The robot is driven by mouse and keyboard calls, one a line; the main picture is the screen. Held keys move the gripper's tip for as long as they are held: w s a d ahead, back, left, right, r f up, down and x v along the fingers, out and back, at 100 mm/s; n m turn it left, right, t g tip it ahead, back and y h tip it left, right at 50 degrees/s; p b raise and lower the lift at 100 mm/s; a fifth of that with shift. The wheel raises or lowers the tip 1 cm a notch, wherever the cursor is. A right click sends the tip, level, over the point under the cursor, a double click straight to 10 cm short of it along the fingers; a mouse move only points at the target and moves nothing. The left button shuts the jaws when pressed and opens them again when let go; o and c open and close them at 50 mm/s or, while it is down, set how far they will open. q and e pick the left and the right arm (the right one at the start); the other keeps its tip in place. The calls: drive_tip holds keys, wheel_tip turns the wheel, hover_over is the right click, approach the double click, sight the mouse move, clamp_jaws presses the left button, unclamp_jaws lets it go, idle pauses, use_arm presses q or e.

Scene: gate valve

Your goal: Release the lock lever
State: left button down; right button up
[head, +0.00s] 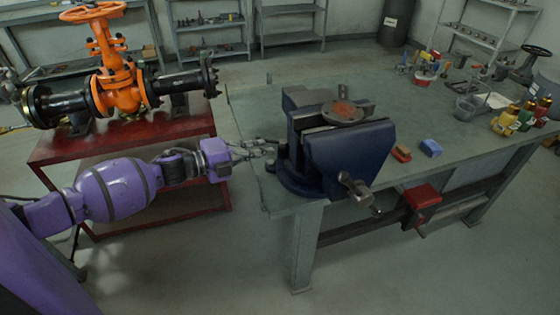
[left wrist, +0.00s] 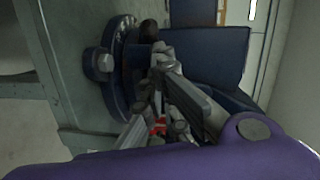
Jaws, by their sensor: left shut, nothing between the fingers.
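A dark blue bench vise (head: 350,155) stands on the near left corner of the workbench; it also fills the upper part of the left wrist view (left wrist: 205,45). My left gripper (head: 270,147) reaches in from the left at the vise's left side, low near its round base. In the left wrist view my left gripper (left wrist: 160,70) is shut and empty, its fingertips close to the vise body. A small dark rounded knob (left wrist: 149,28), possibly the lock lever's end, shows just beyond the fingertips. I cannot tell whether they touch. My right gripper is not in view.
The green-grey workbench (head: 245,105) carries a red block (head: 401,153), a blue block (head: 431,148) and tools on the right. A rusty disc (head: 343,110) lies on the vise. An orange valve (head: 118,80) stands on a red table (head: 190,125) at left.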

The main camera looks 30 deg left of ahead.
sight(258, 138)
use_arm(q)
drive_tip(key=shift+w+a+f+m+g+h+b, duration=0.3)
drive_tip(key=shift+a+f+m+g+h+b, duration=0.1)
drive_tip(key=shift+a+f+m+h+b, duration=0.15)
drive_tip(key=shift+w+a+r+m+g+h+b, duration=0.1)
drive_tip(key=shift+w+a+m+g+h+b, duration=0.1)
drive_tip(key=shift+m+g+h+b, duration=0.25)
drive_tip(key=shift+w+a+b, duration=0.1)
drive_tip(key=shift+w+b, duration=0.05)
drive_tip(key=shift+b, duration=0.35)
drive_tip(key=shift+w+a+b, duration=0.15)
drive_tip(key=shift+w+b, duration=0.05)
drive_tip(key=shift+b, duration=0.1)
drive_tip(key=shift+w+a+r+b, duration=0.3)
drive_tip(key=shift+w+a+b, duration=0.15)
drive_tip(key=shift+w, duration=0.25)
drive_tip(key=shift+w+a, duration=0.15)
drive_tip(key=shift+w, duration=0.35)
drive_tip(key=shift+w+a+b, duration=0.25)
drive_tip(key=shift+b, duration=0.15)
drive_tip(key=shift+w, duration=0.15)
drive_tip(key=shift+w+d, duration=0.1)
